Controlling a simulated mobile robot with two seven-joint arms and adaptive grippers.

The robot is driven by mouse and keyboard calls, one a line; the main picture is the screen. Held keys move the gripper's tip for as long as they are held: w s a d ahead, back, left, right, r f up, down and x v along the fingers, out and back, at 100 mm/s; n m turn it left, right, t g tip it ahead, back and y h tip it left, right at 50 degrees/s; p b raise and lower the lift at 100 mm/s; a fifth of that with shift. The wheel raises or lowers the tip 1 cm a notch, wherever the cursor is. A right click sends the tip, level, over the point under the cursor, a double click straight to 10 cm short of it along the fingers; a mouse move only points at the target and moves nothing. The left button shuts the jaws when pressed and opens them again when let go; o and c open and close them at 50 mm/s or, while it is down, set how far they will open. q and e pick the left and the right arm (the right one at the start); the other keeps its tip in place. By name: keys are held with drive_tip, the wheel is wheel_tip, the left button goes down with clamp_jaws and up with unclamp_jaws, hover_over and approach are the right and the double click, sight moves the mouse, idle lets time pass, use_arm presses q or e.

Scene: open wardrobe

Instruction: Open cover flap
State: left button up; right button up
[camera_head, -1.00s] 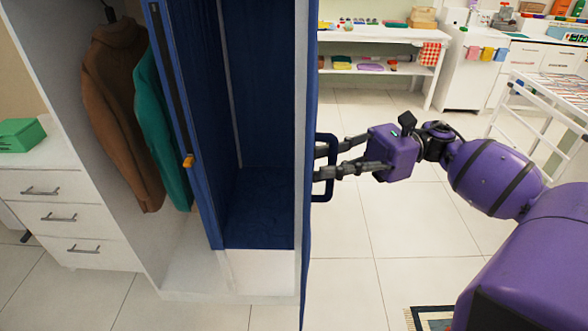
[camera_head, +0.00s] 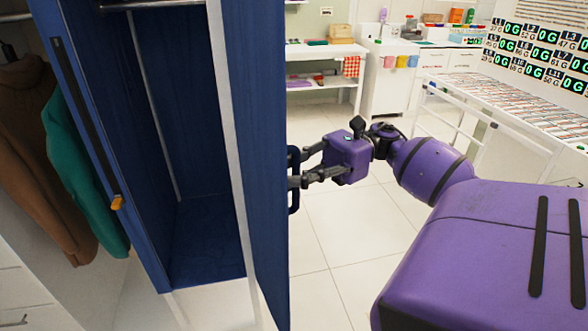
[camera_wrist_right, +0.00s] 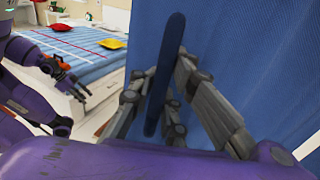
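The blue cover flap (camera_head: 258,140) stands swung open from the tall blue compartment, and its inner face shows in the head view. Its outer face (camera_wrist_right: 245,60) fills the right of the right wrist view. A dark blue loop handle (camera_head: 292,205) sits on the outer face. The handle bar (camera_wrist_right: 166,70) runs between the fingers of my right gripper (camera_head: 304,168), which are closed about it. My left gripper (camera_wrist_right: 72,82) shows small at the left of the right wrist view, away from the flap; its finger opening is unclear.
An orange catch (camera_head: 117,202) is on the compartment's left edge. Brown and teal garments (camera_head: 80,165) hang left of it. A white rack table (camera_head: 500,95) with number displays stands at the right. A bed (camera_wrist_right: 90,50) is behind in the wrist view. Tiled floor right of the flap is clear.

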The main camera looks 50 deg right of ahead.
drive_tip(key=shift+o, duration=0.9)
drive_tip(key=shift+d, duration=0.1)
drive_tip(key=v, duration=1.2)
drive_tip(key=shift+w+r, duration=0.1)
